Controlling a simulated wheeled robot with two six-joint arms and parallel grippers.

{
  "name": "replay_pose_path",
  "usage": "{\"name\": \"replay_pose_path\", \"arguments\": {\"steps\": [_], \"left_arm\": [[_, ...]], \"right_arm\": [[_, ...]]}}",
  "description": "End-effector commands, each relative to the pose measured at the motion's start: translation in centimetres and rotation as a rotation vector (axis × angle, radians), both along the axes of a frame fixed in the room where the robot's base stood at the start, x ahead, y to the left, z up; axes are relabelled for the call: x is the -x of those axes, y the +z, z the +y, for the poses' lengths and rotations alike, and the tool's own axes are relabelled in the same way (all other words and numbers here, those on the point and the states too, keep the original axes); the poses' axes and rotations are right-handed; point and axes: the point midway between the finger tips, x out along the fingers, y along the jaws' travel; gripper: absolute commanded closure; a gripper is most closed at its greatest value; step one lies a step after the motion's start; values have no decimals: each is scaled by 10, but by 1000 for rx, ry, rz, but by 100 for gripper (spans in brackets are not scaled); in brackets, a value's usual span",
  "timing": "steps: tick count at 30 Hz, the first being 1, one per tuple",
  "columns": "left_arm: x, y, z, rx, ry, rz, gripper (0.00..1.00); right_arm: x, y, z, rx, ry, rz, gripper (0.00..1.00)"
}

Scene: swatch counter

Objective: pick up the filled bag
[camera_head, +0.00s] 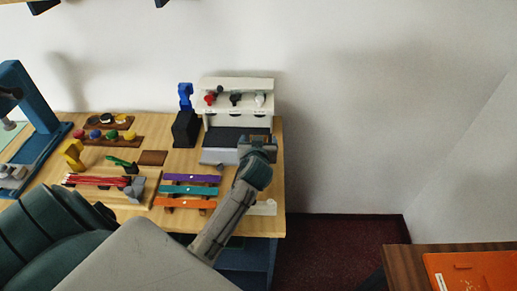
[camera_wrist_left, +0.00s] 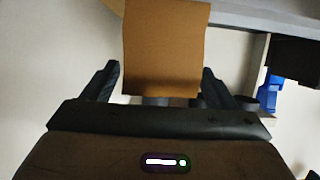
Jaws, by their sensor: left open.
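The bag (camera_wrist_left: 165,45) is a brown, upright-looking rectangle in the left wrist view, between the two fingers. My left gripper (camera_wrist_left: 160,85) is open, with one finger on each side of the bag. Narrow gaps seem to show at the bag's sides; I cannot tell whether its lower part touches the gripper. In the head view my left gripper (camera_head: 258,146) is in front of the white dispenser (camera_head: 236,83), and I cannot make out the bag there. The bag's contents are hidden. My right gripper is not in view.
The dispenser holds red, black and white knobs above a dark tray. A black stand with a blue top (camera_head: 185,96) is beside it. Purple, teal and orange strips (camera_head: 185,203) lie nearer. A teal press (camera_head: 28,110) stands left. An orange board (camera_head: 470,272) lies right.

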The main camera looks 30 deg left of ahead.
Motion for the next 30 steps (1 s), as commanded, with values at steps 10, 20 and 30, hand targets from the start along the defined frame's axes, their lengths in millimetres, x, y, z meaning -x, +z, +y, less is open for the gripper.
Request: {"name": "replay_pose_path", "arguments": {"steps": [10,20,30], "left_arm": [[0,0,0,1,0,0,61],[0,0,0,1,0,0,67],[0,21,0,1,1,-4,67]], "right_arm": [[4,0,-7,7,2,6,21],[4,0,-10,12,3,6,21],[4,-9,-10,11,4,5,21]]}}
